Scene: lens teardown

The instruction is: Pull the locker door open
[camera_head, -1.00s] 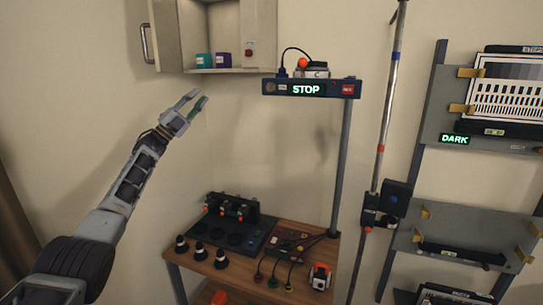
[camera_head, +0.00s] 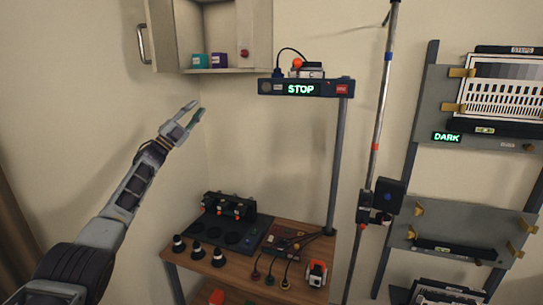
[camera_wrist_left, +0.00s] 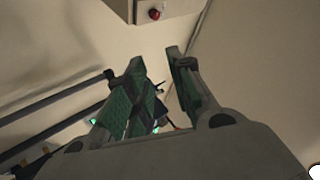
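The pale wall locker (camera_head: 228,12) is at the top of the head view. Its door (camera_head: 165,38) stands swung out at the left, with a metal handle (camera_head: 143,44) on its outer side. The locker's inside shows. My left gripper (camera_head: 193,112) is below the locker, apart from door and handle, its fingers spread and empty. In the left wrist view the gripper (camera_wrist_left: 154,58) shows a gap between its green-padded fingers, and a locker corner (camera_wrist_left: 122,8) is at the top. My right gripper is not in view.
A wooden bench (camera_head: 200,268) with equipment stands below. The wall around the gripper is bare.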

